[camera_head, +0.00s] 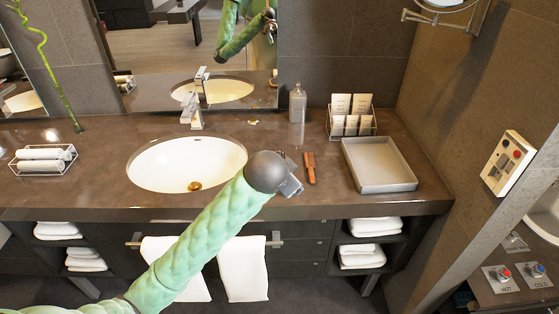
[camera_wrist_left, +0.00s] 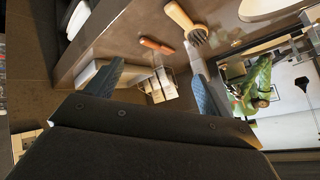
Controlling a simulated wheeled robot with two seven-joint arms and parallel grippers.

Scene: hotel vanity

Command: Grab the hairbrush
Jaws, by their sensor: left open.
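A hairbrush (camera_wrist_left: 181,17) with a wooden handle and dark bristles lies on the brown counter in the left wrist view, near the sink. In the head view it is mostly hidden behind my left gripper (camera_head: 291,187). My left gripper, also in the left wrist view (camera_wrist_left: 153,80), is open and empty above the front of the counter. The hairbrush is beyond its fingers, apart from them. My right gripper is not in view.
A reddish-brown comb-like item (camera_head: 310,168) lies between the sink (camera_head: 150,165) and a grey tray (camera_head: 355,170). A soap bottle (camera_head: 297,104) and a wire rack of packets (camera_head: 352,117) stand behind. A faucet (camera_head: 193,112) rises at the sink's back, before the mirror.

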